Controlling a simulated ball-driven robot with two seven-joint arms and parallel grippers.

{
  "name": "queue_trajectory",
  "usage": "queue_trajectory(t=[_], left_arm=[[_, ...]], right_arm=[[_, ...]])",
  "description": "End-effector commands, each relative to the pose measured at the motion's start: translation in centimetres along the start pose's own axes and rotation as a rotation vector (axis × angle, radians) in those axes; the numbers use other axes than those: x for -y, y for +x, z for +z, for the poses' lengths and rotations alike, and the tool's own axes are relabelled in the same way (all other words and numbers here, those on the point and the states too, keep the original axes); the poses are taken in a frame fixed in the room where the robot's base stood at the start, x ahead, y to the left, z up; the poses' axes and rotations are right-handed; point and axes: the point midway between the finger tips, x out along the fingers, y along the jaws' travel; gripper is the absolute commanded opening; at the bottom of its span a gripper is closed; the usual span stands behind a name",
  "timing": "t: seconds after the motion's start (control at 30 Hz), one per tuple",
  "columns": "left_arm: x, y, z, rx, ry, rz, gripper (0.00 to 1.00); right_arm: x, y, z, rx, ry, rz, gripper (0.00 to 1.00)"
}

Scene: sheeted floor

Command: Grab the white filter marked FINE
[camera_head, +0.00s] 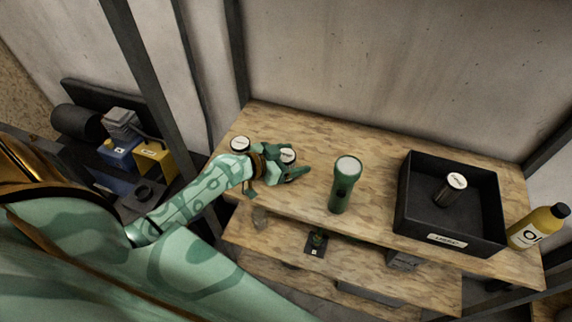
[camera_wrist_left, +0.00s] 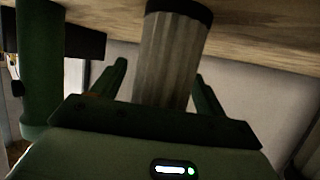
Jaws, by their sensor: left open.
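A pale, pleated filter with a white, labelled top (camera_head: 288,155) stands on the wooden shelf. My left gripper (camera_head: 297,161) is open around it, one finger on each side. In the left wrist view the filter's ribbed body and dark end (camera_wrist_left: 172,60) show between the two open fingers, with no clear contact. A second white-topped filter (camera_head: 240,144) stands to the left, behind my wrist. A third, dark-sided one (camera_head: 449,192) stands in the black tray. The words on the tops are too small to read. My right gripper is not in view.
A green flashlight (camera_head: 344,184) stands right of my gripper; it also shows in the left wrist view (camera_wrist_left: 40,65). The black tray (camera_head: 405,207) and a yellow bottle (camera_head: 535,228) are further right. The wooden shelf (camera_head: 385,150) is bare behind the flashlight. A wall rises behind.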

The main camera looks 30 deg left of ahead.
Motion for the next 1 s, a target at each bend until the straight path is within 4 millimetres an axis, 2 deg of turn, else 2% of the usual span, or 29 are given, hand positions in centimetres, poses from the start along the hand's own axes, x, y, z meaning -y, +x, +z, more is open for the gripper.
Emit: queue_trajectory(t=[0.1,0.27,0.3,0.57,0.77,0.87,1.0], left_arm=[[0.0,0.0,0.0,0.000,0.000,0.000,0.73],[0.0,-0.1,0.0,0.000,0.000,0.000,0.29],[0.0,-0.1,0.0,0.000,0.000,0.000,0.24],[0.0,-0.1,-0.1,-0.001,0.001,0.000,0.24],[0.1,-0.7,-1.5,-0.002,0.004,0.000,0.24],[0.0,-1.5,-3.5,-0.003,0.008,0.000,0.24],[-1.9,-5.2,-5.8,0.000,0.005,0.002,0.24]], right_arm=[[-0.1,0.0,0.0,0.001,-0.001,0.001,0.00],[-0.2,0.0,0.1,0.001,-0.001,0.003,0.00],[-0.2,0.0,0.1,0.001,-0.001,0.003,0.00],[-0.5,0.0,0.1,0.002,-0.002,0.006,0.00],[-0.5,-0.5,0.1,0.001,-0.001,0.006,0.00],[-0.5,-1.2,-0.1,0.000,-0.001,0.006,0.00],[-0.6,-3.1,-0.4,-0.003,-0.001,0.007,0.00]])
